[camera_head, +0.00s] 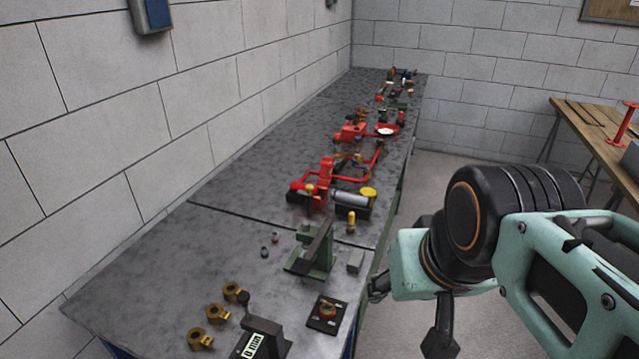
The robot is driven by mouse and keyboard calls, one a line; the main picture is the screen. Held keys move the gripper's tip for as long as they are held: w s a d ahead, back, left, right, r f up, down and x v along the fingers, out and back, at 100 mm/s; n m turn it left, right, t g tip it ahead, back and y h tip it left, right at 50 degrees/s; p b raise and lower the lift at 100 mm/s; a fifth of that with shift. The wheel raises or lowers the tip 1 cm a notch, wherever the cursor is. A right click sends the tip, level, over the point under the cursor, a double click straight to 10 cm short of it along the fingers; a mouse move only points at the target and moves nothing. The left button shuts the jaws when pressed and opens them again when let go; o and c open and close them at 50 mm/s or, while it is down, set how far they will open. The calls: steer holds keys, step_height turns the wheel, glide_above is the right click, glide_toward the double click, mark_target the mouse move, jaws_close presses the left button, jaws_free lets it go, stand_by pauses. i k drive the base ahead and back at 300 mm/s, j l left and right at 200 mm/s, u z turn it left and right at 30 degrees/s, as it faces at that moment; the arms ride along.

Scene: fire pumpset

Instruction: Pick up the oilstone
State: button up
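A small grey block (355,261), which looks like the oilstone, rests on the near part of the grey workbench (180,270), close to its right edge. It sits just right of a green stand with a dark bar (316,250). My arm comes in from the right. Dark parts of what looks like my gripper (408,310) show beside the bench edge, below and right of the block and apart from it. The teal housing of my arm hides most of the gripper, so its opening does not show clearly.
Three brass fittings (216,312), a black plate with a red-and-brass part (327,313) and a display gauge (262,340) lie nearby. A red pump assembly (325,190) and a brass piece (351,222) stand behind. The bench's left side is clear. A wooden table (590,125) stands at right.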

mark_target(357, 257)
steer(key=i+l, duration=0.1)
steer(key=l, duration=0.3)
steer(key=i+l, duration=0.1)
steer(key=l, duration=0.3)
steer(key=i+l, duration=0.4)
steer(key=i, duration=0.25)
steer(key=k+l, duration=0.1)
steer(key=l, duration=0.65)
steer(key=j, duration=0.35)
steer(key=i+j, duration=0.1)
steer(key=j, duration=0.3)
